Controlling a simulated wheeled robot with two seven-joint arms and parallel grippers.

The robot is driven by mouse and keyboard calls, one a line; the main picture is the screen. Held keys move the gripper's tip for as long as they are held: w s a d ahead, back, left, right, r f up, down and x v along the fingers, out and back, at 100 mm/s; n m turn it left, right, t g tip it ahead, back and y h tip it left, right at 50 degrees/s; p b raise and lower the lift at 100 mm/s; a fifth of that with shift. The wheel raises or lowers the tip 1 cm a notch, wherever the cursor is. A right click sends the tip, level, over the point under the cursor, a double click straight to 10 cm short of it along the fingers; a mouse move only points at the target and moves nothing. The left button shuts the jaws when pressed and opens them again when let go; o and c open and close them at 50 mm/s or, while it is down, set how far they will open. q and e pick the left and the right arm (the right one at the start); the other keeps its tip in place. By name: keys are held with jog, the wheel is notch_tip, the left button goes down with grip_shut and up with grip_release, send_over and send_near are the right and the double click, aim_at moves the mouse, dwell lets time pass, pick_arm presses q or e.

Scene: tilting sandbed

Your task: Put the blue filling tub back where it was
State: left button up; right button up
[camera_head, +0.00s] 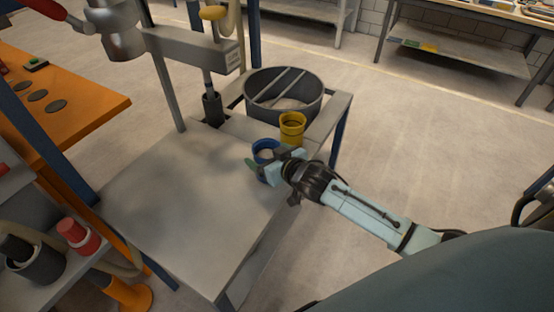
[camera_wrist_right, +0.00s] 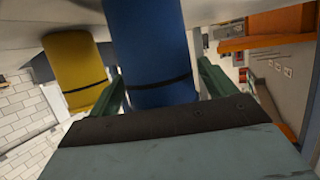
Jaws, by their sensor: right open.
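The blue filling tub (camera_head: 264,150) stands upright near the right edge of the grey table (camera_head: 170,215). My right gripper (camera_head: 262,167) is open at its near side, with its fingers low beside the tub. In the right wrist view the blue tub (camera_wrist_right: 150,45), with a dark band, lies between the two green fingers of my right gripper (camera_wrist_right: 160,85), with a finger at each side. The fingers hide part of the tub in the head view. I cannot tell whether they touch it. My left gripper is not in view.
A yellow tub (camera_head: 292,128) stands just behind the blue one and also shows in the right wrist view (camera_wrist_right: 75,65). A large round grey bin (camera_head: 283,112) with crossbars sits behind them. An orange bench (camera_head: 60,100) is at the left. The table's middle is clear.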

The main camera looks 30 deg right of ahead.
jog(key=p+v, duration=0.1)
jog(key=v, duration=1.1)
jog(key=shift+f, duration=0.1)
jog(key=s+a+f+g+h, duration=0.15)
jog(key=s+g, duration=0.35)
jog(key=s, duration=0.5)
jog(key=s+a+f+g, duration=0.3)
jog(key=s+g, duration=0.2)
jog(key=s, duration=0.4)
notch_tip(320, 180, down, 24)
jog(key=s+g, duration=0.2)
jog(key=s+d+f, duration=0.2)
jog(key=s+f, duration=1.3)
jog(key=s, duration=0.1)
jog(key=shift+d+n+g, duration=0.2)
jog(key=shift+n+g, duration=0.2)
jog(key=shift+f+h, duration=0.1)
jog(key=shift+h, duration=0.15)
